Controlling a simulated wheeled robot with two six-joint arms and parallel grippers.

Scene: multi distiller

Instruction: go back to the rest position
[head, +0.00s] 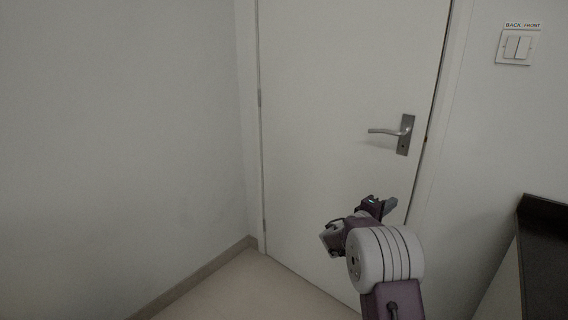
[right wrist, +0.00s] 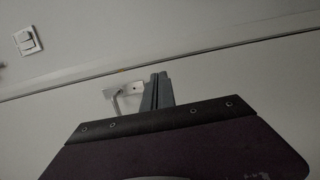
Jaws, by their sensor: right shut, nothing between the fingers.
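My right gripper (head: 384,206) is raised in front of the white door, below its handle in the head view. Its fingers are shut and empty. In the right wrist view the shut fingers (right wrist: 157,90) point up toward the door, with the handle (right wrist: 122,95) just to their left. The metal lever handle (head: 392,133) is on the right side of the door (head: 330,90), which looks closed. I see no contact between the gripper and the handle. My left gripper is not in view.
A double light switch (head: 516,47) with a "BACK FRONT" label is on the wall right of the door; it also shows in the right wrist view (right wrist: 27,39). A dark counter (head: 545,240) stands at the right edge. The floor (head: 245,290) at lower left is clear.

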